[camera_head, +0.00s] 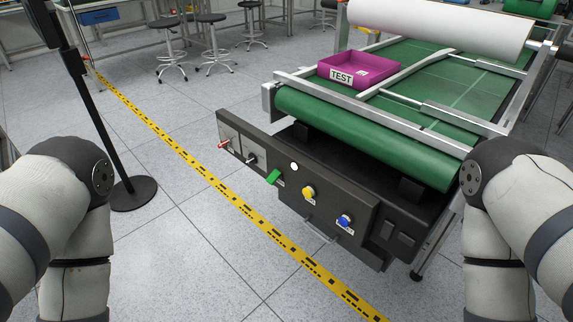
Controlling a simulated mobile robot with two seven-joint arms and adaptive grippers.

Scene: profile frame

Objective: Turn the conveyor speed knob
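The conveyor (320,115) has a green belt and stands at the right. Its black control panel (325,205) faces me along the front. From left to right it carries a red control (223,144), a small pale-tipped control (250,159), a green control (273,177), a round white light or button (294,167), a yellow one (308,191) and a blue one (344,221). The labels are too small to read, so I cannot tell which one sets the speed. My two arms show at the left and right edges; both grippers are out of view.
A magenta tray marked TEST (378,68) sits on the belt below a large white roll (440,22). A black post with a round base (132,193) stands at the left. Yellow-black floor tape (205,170) runs before the panel. Stools (213,45) stand at the back. The floor between is clear.

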